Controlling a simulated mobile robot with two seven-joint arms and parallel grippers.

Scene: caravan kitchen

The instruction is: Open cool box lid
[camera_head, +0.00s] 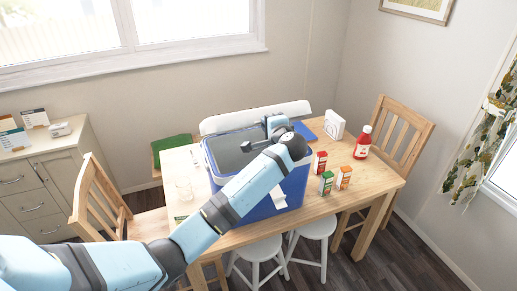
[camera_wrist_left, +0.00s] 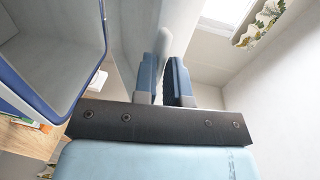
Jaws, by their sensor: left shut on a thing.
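The blue cool box (camera_head: 262,208) stands on the wooden table with its top open and its pale inside showing. Its white lid (camera_head: 250,116) is raised and stands along the far rim. My left gripper (camera_head: 277,124) reaches over the box to the lid's right part and is shut on the lid; my arm hides part of the box. In the left wrist view, the two blue-grey fingers (camera_wrist_left: 166,80) are close together at the pale lid panel (camera_wrist_left: 140,35). The open box (camera_wrist_left: 62,45) with its blue rim is on the left. My right gripper is not in view.
Several small cartons (camera_head: 326,183), a red bottle (camera_head: 363,143) and a white box (camera_head: 334,124) stand right of the cool box on the table (camera_head: 375,184). Chairs (camera_head: 405,130) and stools (camera_head: 258,249) surround the table. The wall is behind.

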